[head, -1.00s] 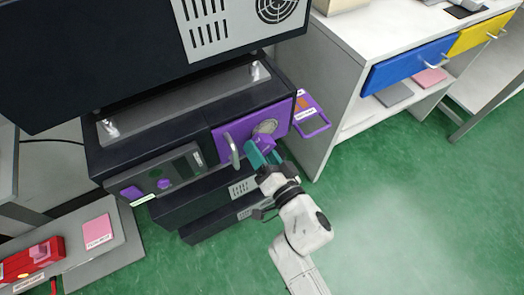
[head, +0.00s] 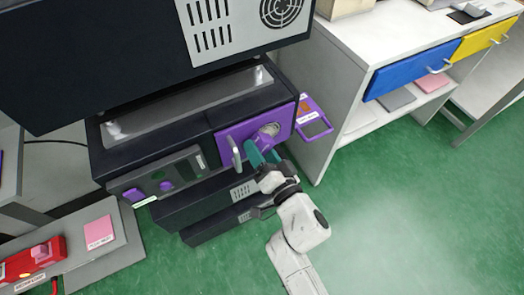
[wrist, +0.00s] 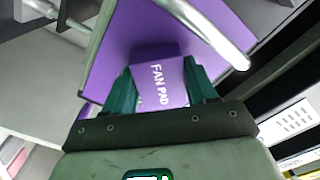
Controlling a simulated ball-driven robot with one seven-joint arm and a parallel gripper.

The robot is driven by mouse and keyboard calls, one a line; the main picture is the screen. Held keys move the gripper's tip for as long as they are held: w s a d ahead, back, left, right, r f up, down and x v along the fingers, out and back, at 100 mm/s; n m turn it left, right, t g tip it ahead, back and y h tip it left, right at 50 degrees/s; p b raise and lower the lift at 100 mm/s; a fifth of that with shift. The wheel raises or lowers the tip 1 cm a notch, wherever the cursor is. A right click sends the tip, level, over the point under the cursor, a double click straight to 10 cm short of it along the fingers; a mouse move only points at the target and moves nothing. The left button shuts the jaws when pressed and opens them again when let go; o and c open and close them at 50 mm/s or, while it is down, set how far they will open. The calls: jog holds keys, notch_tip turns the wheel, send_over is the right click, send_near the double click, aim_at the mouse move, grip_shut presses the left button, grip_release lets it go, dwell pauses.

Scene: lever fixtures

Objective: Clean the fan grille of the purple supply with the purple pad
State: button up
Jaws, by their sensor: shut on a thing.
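The purple supply has a purple front panel (head: 232,134) with a round grey fan grille (head: 269,130) and a metal handle (head: 236,152) left of it. My gripper (head: 262,150) is at the panel, just below the grille and right of the handle. In the wrist view my gripper (wrist: 162,92) is shut on the purple pad (wrist: 160,78), lettered "FAN PAD", between green fingers. The pad is in front of the panel (wrist: 125,40) and hides the grille there. The metal handle (wrist: 215,35) passes close above the pad. I cannot tell whether the pad touches the grille.
A purple-framed holder (head: 314,125) juts out right of the panel. A pink pad (head: 98,232) and a red device (head: 33,258) lie on a grey shelf at lower left. Green floor is clear at right.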

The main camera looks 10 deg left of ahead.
aim_at(274, 142)
jog(key=shift+w+a, duration=0.15)
jog(key=shift+w, duration=0.1)
jog(key=shift+r, duration=0.1)
jog(key=shift+w+d+r+p, duration=0.1)
jog(key=shift+w+d+p, duration=0.1)
jog(key=shift+p, duration=0.4)
jog(key=w+d+p, duration=0.1)
jog(key=d+p, duration=0.1)
jog(key=p, duration=0.2)
jog(key=shift+w+d, duration=0.15)
jog(key=shift+w, duration=0.05)
jog(key=shift+w+d+p, duration=0.1)
jog(key=shift+d+p, duration=0.2)
jog(key=shift+p, duration=0.15)
jog(key=shift+w+d+p, duration=0.5)
jog(key=shift+d+p, duration=0.05)
jog(key=shift+p, duration=0.4)
jog(key=shift+w+d+p, duration=0.75)
jog(key=shift+d+p, duration=0.25)
jog(key=shift+p, duration=0.1)
